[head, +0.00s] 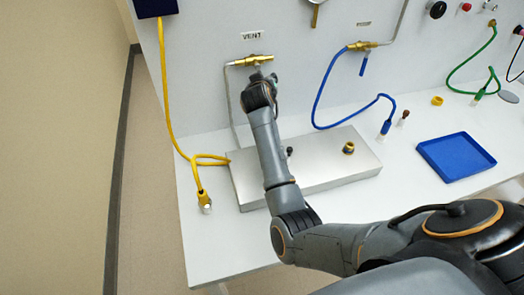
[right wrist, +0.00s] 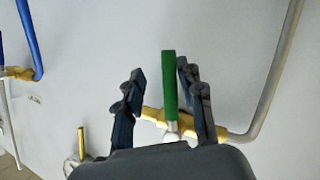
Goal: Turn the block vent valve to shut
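The brass vent valve (head: 249,61) is on the back wall under the label VENT (head: 251,35), with a grey pipe running left and down from it. In the right wrist view its brass body (right wrist: 152,114) lies roughly level, and its green lever (right wrist: 169,82) stands across it. My right gripper (head: 258,90) is at the valve and hides the lever in the head view. In the right wrist view its fingers (right wrist: 160,78) are apart, one on each side of the lever. The right finger is close to the lever; I cannot tell whether it touches. My left gripper is not in view.
A second brass valve (head: 362,45) with a blue lever and blue hose (head: 319,100) is to the right. A metal block (head: 328,157) lies below my arm. A yellow cable (head: 166,90) hangs at the left, and a blue tray (head: 456,157) sits right.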

